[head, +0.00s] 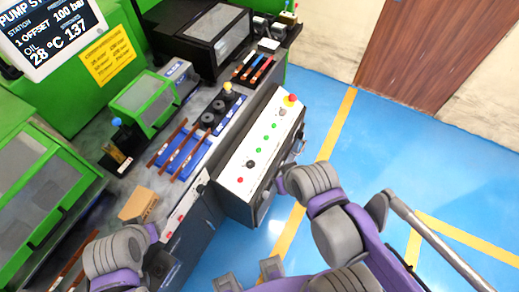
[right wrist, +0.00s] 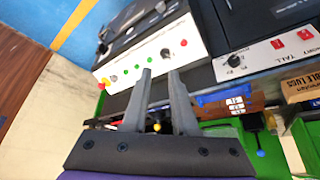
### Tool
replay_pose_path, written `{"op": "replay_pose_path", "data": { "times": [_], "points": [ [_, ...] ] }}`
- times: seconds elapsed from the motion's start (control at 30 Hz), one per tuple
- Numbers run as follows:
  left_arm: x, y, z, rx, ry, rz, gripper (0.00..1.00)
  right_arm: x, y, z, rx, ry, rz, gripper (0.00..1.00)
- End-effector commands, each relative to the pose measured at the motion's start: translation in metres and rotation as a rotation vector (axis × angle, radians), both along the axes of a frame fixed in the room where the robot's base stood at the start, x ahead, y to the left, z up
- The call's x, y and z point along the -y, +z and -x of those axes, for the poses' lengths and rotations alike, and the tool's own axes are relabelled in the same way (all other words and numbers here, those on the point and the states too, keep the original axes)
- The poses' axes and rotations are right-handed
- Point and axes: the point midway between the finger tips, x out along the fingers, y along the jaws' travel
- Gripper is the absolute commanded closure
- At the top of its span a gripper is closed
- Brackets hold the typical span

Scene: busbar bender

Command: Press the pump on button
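The white control panel (head: 262,140) has a row of small controls, with three green buttons (head: 266,138) in the middle. A dark knob (head: 250,164) and a red button (head: 240,180) are at its near end. A red and yellow button (head: 290,99) is at its far end. Labels are too small to read, so I cannot tell which is pump on. In the right wrist view, my right gripper (right wrist: 160,71) is open and empty, its fingertips over the panel's edge (right wrist: 195,63) near the green buttons (right wrist: 137,66). My left arm shows at lower left, but its gripper does not.
A pump screen (head: 50,32) hangs at upper left. Blue trays with brown bars (head: 180,150) lie beside the panel. A cardboard box (head: 137,204) and green-framed machines (head: 145,102) stand on the bench. The blue floor (head: 400,150) at right is clear.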

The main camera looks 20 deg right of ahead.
Motion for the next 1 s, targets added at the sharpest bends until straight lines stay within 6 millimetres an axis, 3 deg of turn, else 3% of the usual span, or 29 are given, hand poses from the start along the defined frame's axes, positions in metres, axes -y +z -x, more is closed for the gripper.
{"op": "replay_pose_path", "data": {
  "times": [0.03, 0.13, 1.0],
  "points": [
    [0.0, 0.0, 0.0, 0.0, 0.0, 0.0, 0.36, 0.0, 0.0, 0.0, 0.0, 0.0, 0.0, 0.84],
    [0.0, 0.0, 0.0, 0.0, 0.0, 0.0, 0.36, 0.0, 0.0, 0.0, 0.0, 0.0, 0.0, 1.0],
    [0.0, 0.0, 0.0, 0.0, 0.0, 0.0, 0.36, 0.0, 0.0, 0.0, 0.0, 0.0, 0.0, 1.0]
  ]
}}
